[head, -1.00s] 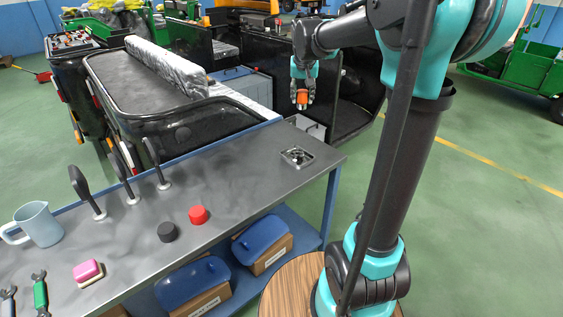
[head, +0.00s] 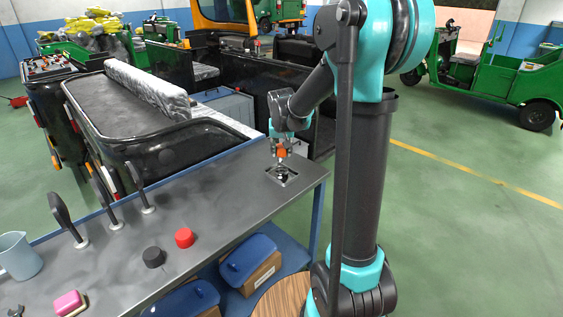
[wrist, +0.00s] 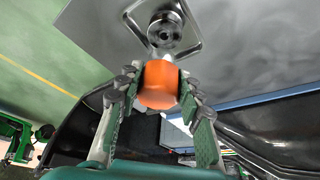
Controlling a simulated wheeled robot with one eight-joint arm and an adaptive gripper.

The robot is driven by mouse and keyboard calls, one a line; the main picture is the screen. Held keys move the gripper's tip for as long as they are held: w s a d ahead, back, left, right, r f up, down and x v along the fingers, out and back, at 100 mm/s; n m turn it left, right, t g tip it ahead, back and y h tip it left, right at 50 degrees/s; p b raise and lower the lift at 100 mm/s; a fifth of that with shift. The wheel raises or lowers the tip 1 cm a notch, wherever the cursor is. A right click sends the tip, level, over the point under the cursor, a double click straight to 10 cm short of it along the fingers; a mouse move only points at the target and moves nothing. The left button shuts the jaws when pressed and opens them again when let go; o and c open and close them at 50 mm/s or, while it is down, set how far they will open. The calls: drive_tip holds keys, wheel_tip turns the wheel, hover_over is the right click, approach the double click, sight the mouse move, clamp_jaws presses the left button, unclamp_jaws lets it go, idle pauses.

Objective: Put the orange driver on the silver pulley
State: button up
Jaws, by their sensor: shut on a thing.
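The orange driver (head: 282,151) is held between the fingers of my gripper (head: 281,147), which is shut on it. In the wrist view, the driver (wrist: 160,85) sits between the two fingertips. The silver pulley (head: 281,172) is on a square metal plate at the right end of the grey workbench. The driver is just above the pulley in the head view. In the wrist view, the pulley (wrist: 174,29) shows beyond the driver, slightly right of it. The driver hides part of the pulley's near side. I cannot tell whether they touch.
The workbench (head: 215,195) also bears a red knob (head: 185,237), a black knob (head: 153,257), several black upright paddles, a blue mug (head: 18,256) and a pink block (head: 69,303). A black vehicle body (head: 150,150) stands close behind the bench. Bench surface around the plate is clear.

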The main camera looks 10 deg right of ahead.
sight(282, 158)
drive_tip(key=shift+f, duration=2.4)
drive_tip(key=shift+f, duration=0.1)
drive_tip(key=o, duration=1.2)
drive_tip(key=d+v, duration=0.1)
drive_tip(key=v, duration=1.1)
drive_tip(key=shift+n+y, duration=0.3)
drive_tip(key=shift+n, duration=0.6)
drive_tip(key=s+d+f, duration=0.1)
drive_tip(key=s+f, duration=0.3)
drive_tip(key=s, duration=0.4)
drive_tip(key=s+d+f, duration=0.1)
drive_tip(key=s+f, duration=0.4)
drive_tip(key=s, duration=0.4)
drive_tip(key=s+d+f, duration=0.1)
drive_tip(key=s+f, duration=0.4)
drive_tip(key=s, duration=0.3)
drive_tip(key=shift+s+d+f, duration=0.1)
drive_tip(key=shift+s+d, duration=0.1)
drive_tip(key=shift+d, duration=0.2)
